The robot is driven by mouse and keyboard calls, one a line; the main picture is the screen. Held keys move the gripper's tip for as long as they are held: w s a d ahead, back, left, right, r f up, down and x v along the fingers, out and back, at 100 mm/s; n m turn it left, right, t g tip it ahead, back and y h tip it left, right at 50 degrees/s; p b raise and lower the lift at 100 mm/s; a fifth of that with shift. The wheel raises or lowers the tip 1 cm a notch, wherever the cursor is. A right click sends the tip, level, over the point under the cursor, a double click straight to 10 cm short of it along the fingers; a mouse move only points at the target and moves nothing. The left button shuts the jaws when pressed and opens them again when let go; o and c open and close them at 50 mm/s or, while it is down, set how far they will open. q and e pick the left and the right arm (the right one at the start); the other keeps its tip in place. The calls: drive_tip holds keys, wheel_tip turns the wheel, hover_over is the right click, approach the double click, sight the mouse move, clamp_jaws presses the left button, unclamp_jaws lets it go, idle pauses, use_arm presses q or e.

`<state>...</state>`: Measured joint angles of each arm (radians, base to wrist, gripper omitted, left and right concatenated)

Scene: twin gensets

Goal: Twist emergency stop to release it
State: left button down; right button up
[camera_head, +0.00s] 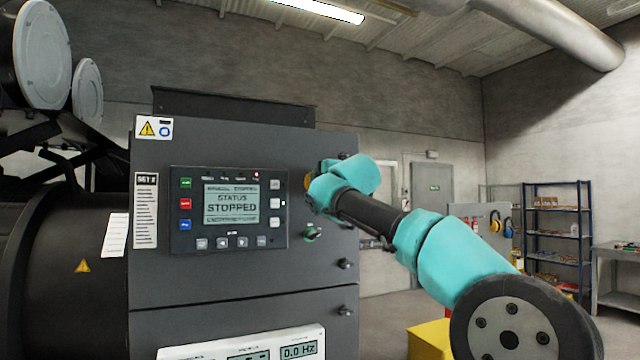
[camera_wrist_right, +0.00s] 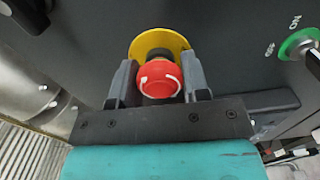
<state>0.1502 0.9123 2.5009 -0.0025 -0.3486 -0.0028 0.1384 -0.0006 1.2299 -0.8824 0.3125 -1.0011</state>
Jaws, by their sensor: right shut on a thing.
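The emergency stop is a red mushroom button (camera_wrist_right: 159,79) with white arrow marks on a yellow round backing plate (camera_wrist_right: 160,40). It is seen in the right wrist view, on the dark panel. My right gripper (camera_wrist_right: 158,82) has one finger on each side of the red button and is shut on it. In the head view my right gripper (camera_head: 318,190) is at the right part of the cabinet front, and my arm hides most of the button. My left gripper is in neither view.
The grey control cabinet (camera_head: 240,282) carries a display (camera_head: 231,206) reading STATUS STOPPED. A green rotary switch (camera_head: 312,233) sits just below my right gripper; it also shows in the right wrist view (camera_wrist_right: 297,44). Shelves (camera_head: 556,230) stand far behind at the right.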

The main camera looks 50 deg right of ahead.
drive_tip(key=m, duration=0.7)
idle(0.3)
idle(0.4)
drive_tip(key=o, duration=0.9)
drive_tip(key=v, duration=1.7)
drive_tip(key=shift+s+a, duration=0.15)
